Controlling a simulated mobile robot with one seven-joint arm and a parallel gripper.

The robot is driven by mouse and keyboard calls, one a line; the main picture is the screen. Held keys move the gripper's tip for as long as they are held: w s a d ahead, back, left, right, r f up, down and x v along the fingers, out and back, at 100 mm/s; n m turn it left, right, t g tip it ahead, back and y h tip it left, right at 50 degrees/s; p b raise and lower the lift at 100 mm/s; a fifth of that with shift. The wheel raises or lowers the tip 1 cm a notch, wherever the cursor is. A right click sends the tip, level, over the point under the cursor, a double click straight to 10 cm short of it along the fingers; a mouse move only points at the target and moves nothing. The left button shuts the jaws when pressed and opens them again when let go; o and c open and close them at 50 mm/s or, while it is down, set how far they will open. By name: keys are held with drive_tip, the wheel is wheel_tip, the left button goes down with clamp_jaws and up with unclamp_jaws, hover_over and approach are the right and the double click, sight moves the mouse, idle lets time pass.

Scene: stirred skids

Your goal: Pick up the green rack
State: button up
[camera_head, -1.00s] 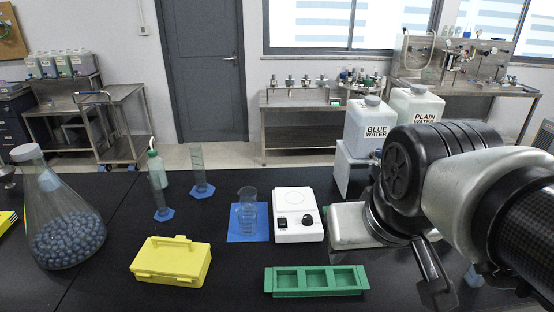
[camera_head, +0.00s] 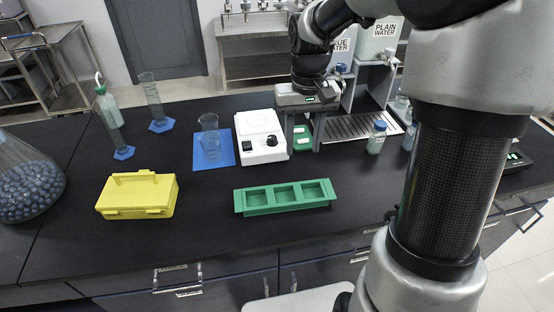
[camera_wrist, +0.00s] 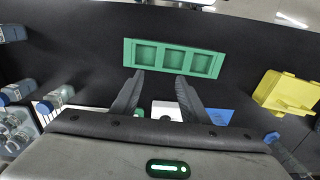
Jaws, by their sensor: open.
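The green rack (camera_head: 262,198) lies flat on the black bench, a long block with three square wells in a row. My gripper (camera_head: 302,146) is open and points down behind the rack and to its right, apart from it in the head view. In the wrist view, the green rack (camera_wrist: 190,62) lies ahead of my two spread fingers (camera_wrist: 160,78), with nothing held between them. My forearm covers the right part of the head view.
A yellow box (camera_head: 137,196) stands left of the rack. A white stirrer (camera_head: 260,150), a blue mat with a beaker (camera_head: 213,148) and a small bottle (camera_head: 377,137) stand behind. A bead-filled flask (camera_head: 25,190) is far left. The bench around the rack's front is clear.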

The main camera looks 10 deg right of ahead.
sight(299, 193)
wheel_tip(299, 193, down, 17)
drive_tip(key=shift+s+b, duration=0.1)
drive_tip(key=shift+b, duration=0.25)
clamp_jaws()
idle(0.4)
